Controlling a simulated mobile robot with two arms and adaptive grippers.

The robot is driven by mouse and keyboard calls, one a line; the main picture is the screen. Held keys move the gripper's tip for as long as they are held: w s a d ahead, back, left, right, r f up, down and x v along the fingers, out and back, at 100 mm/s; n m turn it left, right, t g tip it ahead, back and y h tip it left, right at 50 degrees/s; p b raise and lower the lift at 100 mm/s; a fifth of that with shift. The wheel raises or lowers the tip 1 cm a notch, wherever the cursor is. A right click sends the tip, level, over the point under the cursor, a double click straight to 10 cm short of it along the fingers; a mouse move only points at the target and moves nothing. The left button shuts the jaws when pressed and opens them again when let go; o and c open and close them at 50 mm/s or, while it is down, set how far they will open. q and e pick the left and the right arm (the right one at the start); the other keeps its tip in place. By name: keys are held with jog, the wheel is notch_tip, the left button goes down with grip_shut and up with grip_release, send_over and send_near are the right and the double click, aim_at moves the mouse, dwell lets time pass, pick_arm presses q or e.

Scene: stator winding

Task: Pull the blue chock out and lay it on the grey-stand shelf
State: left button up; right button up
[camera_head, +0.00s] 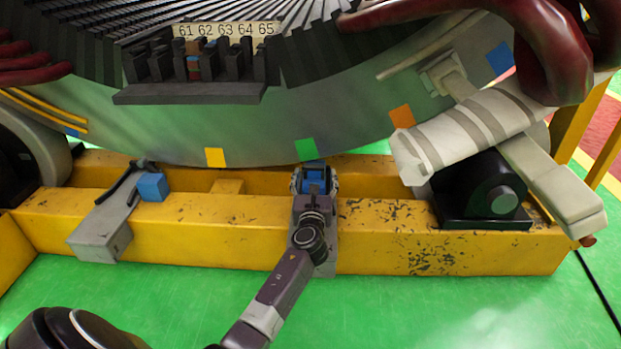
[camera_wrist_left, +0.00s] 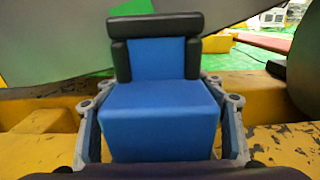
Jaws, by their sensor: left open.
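A blue chock (camera_wrist_left: 158,98) with a black padded upright back fills the middle of the left wrist view. It sits at the yellow frame under the big stator; in the head view only a small part of the chock (camera_head: 314,175) shows between my fingers. My left gripper (camera_head: 314,184) is open around it, one finger on each side; its fingers (camera_wrist_left: 160,128) also show in the left wrist view. I cannot tell whether they touch the chock. I cannot make out a grey-stand shelf with certainty. My right gripper is not in view.
A second blue chock (camera_head: 152,187) sits by a grey bracket (camera_head: 100,236) on the yellow frame (camera_head: 410,245). The stator (camera_head: 350,130) curves close above my gripper. A black roller block (camera_head: 485,195) stands at right. The green floor (camera_head: 170,300) in front is clear.

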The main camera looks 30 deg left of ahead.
pick_arm(q)
jog(key=shift+w, duration=0.1)
jog(key=shift+r, duration=0.1)
grip_shut()
dwell(0.5)
